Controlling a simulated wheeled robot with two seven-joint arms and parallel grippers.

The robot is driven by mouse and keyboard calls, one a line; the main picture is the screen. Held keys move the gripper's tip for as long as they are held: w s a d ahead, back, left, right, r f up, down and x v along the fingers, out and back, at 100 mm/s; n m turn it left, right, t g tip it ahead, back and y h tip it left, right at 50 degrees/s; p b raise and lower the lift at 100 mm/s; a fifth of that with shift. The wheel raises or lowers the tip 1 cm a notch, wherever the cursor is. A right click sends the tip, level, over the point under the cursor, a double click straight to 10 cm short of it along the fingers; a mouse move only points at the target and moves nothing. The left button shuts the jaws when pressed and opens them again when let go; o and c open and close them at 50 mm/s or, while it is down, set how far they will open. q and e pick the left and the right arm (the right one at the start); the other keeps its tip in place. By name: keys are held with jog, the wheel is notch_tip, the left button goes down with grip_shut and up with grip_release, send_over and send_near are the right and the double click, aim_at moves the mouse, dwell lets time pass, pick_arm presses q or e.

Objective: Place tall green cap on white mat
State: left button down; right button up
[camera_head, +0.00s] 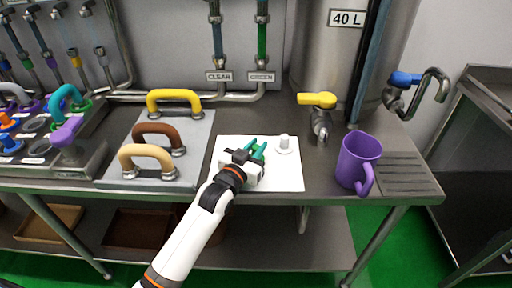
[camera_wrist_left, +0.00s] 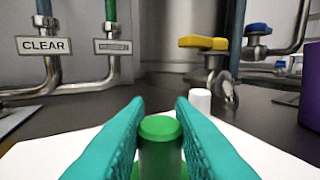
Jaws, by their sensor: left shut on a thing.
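The tall green cap (camera_wrist_left: 160,128) stands between the teal fingers of my left gripper (camera_wrist_left: 160,140) in the left wrist view. The gripper is shut on it. In the head view my left gripper (camera_head: 257,150) is over the white mat (camera_head: 285,180), and its fingers mostly hide the cap. The cap looks upright. Whether its base touches the mat cannot be told. A white capped piece (camera_head: 284,143) stands on the mat to the right of the gripper; it also shows in the left wrist view (camera_wrist_left: 200,101). My right gripper is not in view.
A grey plate with yellow, brown and beige handles (camera_head: 160,138) lies to the left. Valves and coloured knobs (camera_head: 65,130) crowd the far left. The mat's front part is clear.

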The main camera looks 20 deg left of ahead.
pick_arm(q)
jog(key=shift+f, duration=0.1)
jog(key=c, duration=1.3)
grip_release()
jog(key=shift+o, duration=0.2)
jog(key=shift+r, duration=0.2)
jog(key=s, duration=0.4)
jog(key=s+a, duration=0.1)
jog(key=s, duration=0.3)
jog(key=s+a, duration=0.1)
jog(key=s, duration=0.2)
jog(key=shift+s+a, duration=0.2)
jog(key=shift+s, duration=0.2)
